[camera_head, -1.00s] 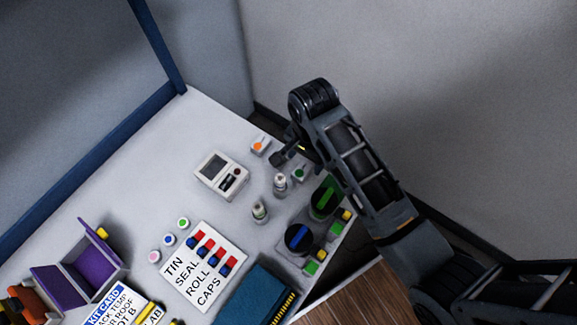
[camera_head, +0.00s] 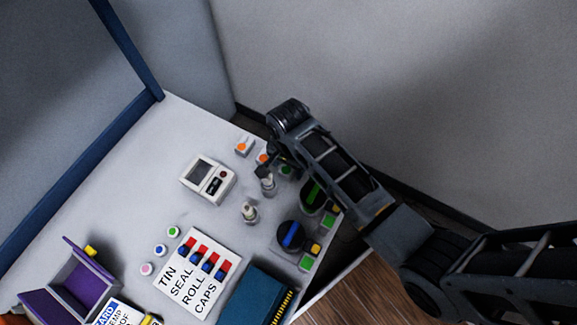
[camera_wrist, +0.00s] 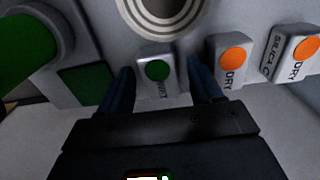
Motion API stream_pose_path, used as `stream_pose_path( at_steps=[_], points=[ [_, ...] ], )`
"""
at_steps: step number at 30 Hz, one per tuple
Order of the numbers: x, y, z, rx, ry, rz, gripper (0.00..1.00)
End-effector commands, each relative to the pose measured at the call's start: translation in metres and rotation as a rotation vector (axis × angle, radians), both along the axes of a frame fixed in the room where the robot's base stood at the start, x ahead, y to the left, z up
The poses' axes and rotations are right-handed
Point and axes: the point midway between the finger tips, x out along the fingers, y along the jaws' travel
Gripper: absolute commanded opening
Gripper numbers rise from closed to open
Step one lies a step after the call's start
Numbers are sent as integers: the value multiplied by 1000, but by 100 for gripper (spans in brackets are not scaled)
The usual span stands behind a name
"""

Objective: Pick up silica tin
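Two small white tins with orange dots stand near the far edge of the bench. The one lettered "SILICA G" and "DRY" (camera_wrist: 292,52) is at the right of the wrist view; the other (camera_wrist: 231,60), also lettered "DRY", is left of it. In the head view they are orange-dotted tins (camera_head: 243,147) and (camera_head: 262,158). A similar tin with a green dot (camera_wrist: 157,75), its lettering partly hidden, shows between the open fingers of my gripper (camera_wrist: 162,88). Whether the fingers reach down beside it is unclear. My gripper (camera_head: 266,170) is partly hidden by the arm.
Two small bottles (camera_head: 249,212) (camera_head: 267,185) and a white meter (camera_head: 207,180) stand nearby.

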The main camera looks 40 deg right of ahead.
Motion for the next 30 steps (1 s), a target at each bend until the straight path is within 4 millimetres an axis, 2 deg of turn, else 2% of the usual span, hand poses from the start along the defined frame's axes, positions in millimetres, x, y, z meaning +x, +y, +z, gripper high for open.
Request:
stream_pose_path(
  at_steps=[2,15,25,30],
  points=[
    [0,0,0,0,0,0,57],
    [-1,0,0,1,1,0,15],
    [-1,0,2,0,2,0,13],
    [0,0,17,0,-1,0,13]
  ],
)
